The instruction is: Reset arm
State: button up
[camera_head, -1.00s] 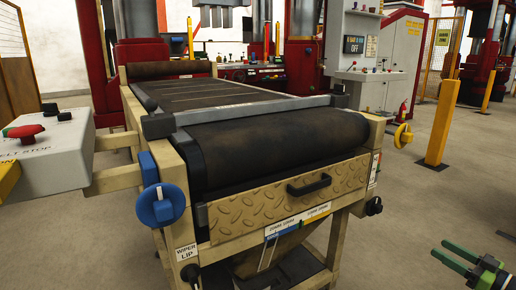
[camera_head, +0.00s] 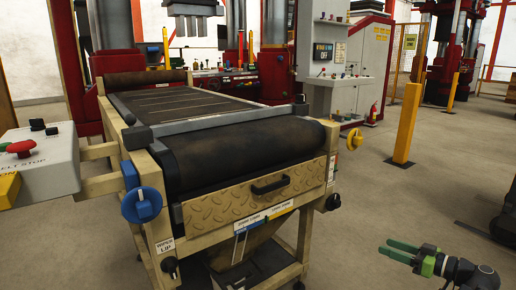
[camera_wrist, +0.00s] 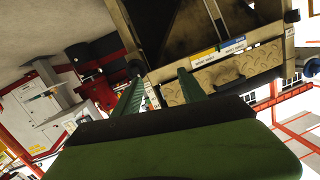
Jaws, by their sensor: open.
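My gripper (camera_head: 396,250) is at the lower right of the head view, with two green fingers spread apart and nothing between them. It is in free space to the right of the conveyor (camera_head: 240,150), clear of it. In the wrist view, the green fingers of my gripper (camera_wrist: 160,95) point toward the conveyor's front end, with the tread-plate panel (camera_wrist: 255,68) beyond them. The wrist picture is strongly rotated.
The belt-stop box with a red button (camera_head: 22,147) is at the left. A yellow post (camera_head: 406,125) stands behind my arm. The floor between the conveyor and my arm is clear.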

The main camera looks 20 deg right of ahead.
jog(key=w+a+r+g+p, duration=0.3)
jog(key=w+a+p, duration=0.2)
jog(key=a+p, duration=0.25)
jog(key=w+a+r+m+g+y+p, duration=0.1)
jog(key=w+a+r+g+p, duration=0.25)
jog(key=a+p, duration=0.45)
jog(key=w+a+r+g+p, duration=0.35)
jog(key=w+a+p, duration=0.2)
jog(key=a, duration=0.45)
jog(key=a+r+g+h+p, duration=0.1)
jog(key=a+r+h+p, duration=0.1)
jog(key=a+r+p, duration=0.2)
jog(key=a+r+m+g+h+p, duration=0.1)
jog(key=a+r+p, duration=0.3)
jog(key=a+p, duration=0.6)
jog(key=a+r+g+h+p, duration=0.3)
jog(key=a+r+h+p, duration=0.1)
jog(key=a+p, duration=0.3)
jog(key=shift+s+a+r, duration=0.1)
jog(key=shift+r, duration=0.35)
